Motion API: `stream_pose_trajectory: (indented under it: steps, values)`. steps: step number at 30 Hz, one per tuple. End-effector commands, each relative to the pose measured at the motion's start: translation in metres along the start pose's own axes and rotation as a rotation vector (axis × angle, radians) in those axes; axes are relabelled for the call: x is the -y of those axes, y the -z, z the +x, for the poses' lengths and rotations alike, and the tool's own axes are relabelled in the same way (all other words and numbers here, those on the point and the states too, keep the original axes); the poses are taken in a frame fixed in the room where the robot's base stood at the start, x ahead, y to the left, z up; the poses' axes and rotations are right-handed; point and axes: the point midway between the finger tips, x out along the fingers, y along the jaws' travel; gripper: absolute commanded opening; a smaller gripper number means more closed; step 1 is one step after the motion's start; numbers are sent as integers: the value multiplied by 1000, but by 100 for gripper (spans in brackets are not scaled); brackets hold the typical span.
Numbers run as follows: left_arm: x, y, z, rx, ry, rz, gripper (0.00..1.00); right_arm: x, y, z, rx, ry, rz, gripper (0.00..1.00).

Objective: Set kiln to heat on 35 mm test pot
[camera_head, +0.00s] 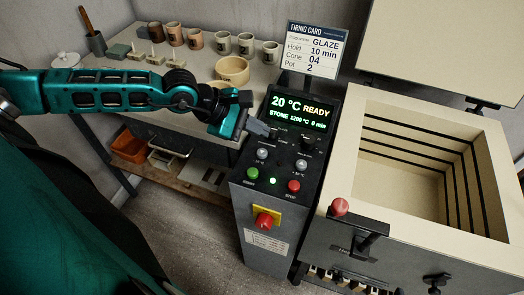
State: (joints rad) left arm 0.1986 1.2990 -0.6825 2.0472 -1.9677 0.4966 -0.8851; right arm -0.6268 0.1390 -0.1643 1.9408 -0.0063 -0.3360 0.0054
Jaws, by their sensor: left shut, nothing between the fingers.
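The kiln (350,225) stands open at the right, its chamber (400,165) empty as far as I see. Its control box (262,205) has a lit display (298,113) reading 20 °C READY, STONE 1200 °C, 0 min. Below it are a dark knob (307,143), grey buttons (262,154), a green button (252,173), a red STOP button (293,186) and a red emergency knob (264,222). My left gripper (262,130) is shut and empty at the panel's upper left, just below the display; contact is unclear. My right gripper is out of view. No pot is marked as 35 mm.
A firing card (316,50) reads GLAZE, Hold 10 min, Cone 04, Pot 2. The table (205,65) behind my left arm holds several cups (222,43), a bowl (232,70) and small test pieces. The raised lid (440,45) stands behind the chamber. A red-knobbed lever (340,207) juts from the kiln front.

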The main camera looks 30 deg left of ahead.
Motion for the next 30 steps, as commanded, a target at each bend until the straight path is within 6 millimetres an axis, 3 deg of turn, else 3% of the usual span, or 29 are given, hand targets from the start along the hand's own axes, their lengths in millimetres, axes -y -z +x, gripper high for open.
stream_pose_trajectory:
  steps: [4, 9, 30]
  values:
    - [15, 15, 20, 0, 0, 0, 0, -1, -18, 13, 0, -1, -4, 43]
    - [21, 21, 29, 0, 0, 0, 0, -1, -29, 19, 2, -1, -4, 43]
    - [21, 22, 30, 0, 0, 0, 0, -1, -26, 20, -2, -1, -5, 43]
